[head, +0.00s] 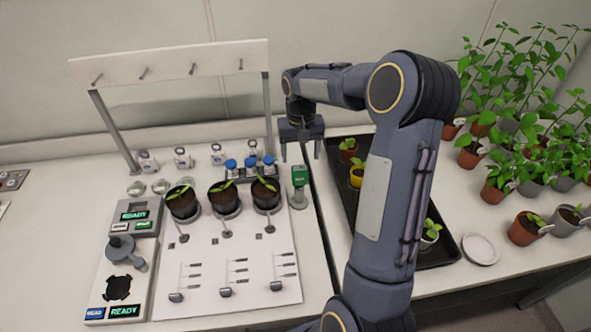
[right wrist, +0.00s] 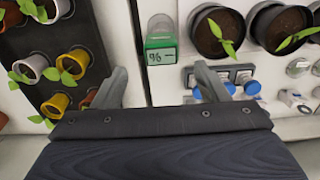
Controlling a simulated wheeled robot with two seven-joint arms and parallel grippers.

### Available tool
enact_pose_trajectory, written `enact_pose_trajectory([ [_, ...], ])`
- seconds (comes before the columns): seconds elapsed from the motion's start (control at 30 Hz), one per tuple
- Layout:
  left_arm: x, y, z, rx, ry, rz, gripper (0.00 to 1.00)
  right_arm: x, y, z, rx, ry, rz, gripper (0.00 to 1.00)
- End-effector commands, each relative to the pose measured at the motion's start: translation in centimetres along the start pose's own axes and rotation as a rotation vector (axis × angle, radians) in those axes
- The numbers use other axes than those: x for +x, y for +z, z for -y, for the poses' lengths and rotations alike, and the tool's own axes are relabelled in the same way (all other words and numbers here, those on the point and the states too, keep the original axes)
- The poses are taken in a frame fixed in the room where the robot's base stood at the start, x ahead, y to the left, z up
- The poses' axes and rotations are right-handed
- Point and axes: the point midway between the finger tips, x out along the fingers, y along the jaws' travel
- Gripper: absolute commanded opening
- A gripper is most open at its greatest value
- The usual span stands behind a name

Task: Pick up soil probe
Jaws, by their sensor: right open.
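The soil probe (head: 299,176), a green-topped device, stands upright in a small grey holder at the right edge of the white panel. In the right wrist view the probe (right wrist: 160,42) shows a "%" display on its green head. My right gripper (head: 301,154) is open and empty, above and just behind the probe in the head view. In the right wrist view my right gripper's fingers (right wrist: 160,74) are spread, with the probe ahead of the gap and apart from both. The probe's lower part is largely hidden from the wrist. My left gripper is not in view.
Three potted seedlings (head: 224,196) stand left of the probe, with blue-capped vials (head: 250,163) behind them. A black tray (head: 441,250) with small pots lies to the right. A peg rack (head: 180,65) stands at the back left. Many potted plants (head: 527,233) fill the far right.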

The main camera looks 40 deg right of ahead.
Motion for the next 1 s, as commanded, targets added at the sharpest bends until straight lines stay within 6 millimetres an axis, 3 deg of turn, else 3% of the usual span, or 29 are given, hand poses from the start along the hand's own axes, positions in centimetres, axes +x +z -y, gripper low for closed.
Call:
enact_pose_trajectory([
  [0.27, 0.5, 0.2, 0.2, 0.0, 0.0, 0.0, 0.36, 3.0, 0.0, 0.0, -0.001, 0.0, 0.002, 0.67],
  [0.5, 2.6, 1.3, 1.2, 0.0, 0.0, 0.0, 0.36, 6.9, 0.0, 0.0, -0.001, -0.002, 0.002, 0.67],
  [0.77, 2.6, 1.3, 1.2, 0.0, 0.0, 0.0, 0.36, 7.1, 0.0, 0.1, -0.002, -0.002, 0.0, 0.67],
  [1.0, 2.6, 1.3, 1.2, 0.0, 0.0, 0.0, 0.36, 7.1, 0.0, 0.1, -0.002, -0.002, 0.0, 0.4],
])
